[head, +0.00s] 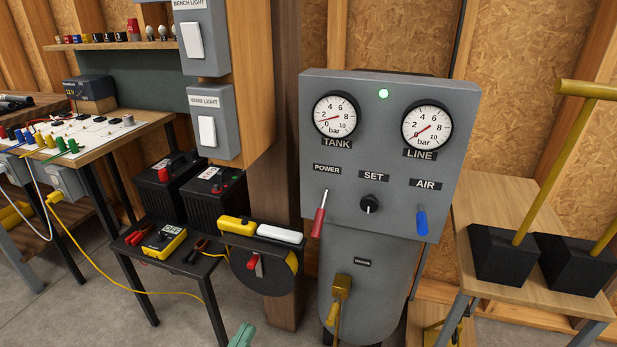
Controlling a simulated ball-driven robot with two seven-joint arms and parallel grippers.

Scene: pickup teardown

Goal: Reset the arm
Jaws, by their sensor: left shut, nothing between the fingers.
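The tip of my left gripper (243,336) shows as a small pale green piece at the bottom edge. It is shut and empty, below the grey control panel (330,250) and apart from it. My right gripper is out of view. The panel has a TANK gauge (337,115) and a LINE gauge (426,126), whose needle points low, near 0. A green lamp (383,94) is lit. The red POWER lever (318,222) and the blue AIR lever (421,220) both point down. The SET knob (369,204) sits between them.
A brass tap (338,292) sticks out below the panel. At left stand a small black table (204,268) with a yellow meter (164,242), two black batteries (215,195) and a workbench (90,150). At right, a wooden table (490,198) holds black blocks with yellow handles (505,255).

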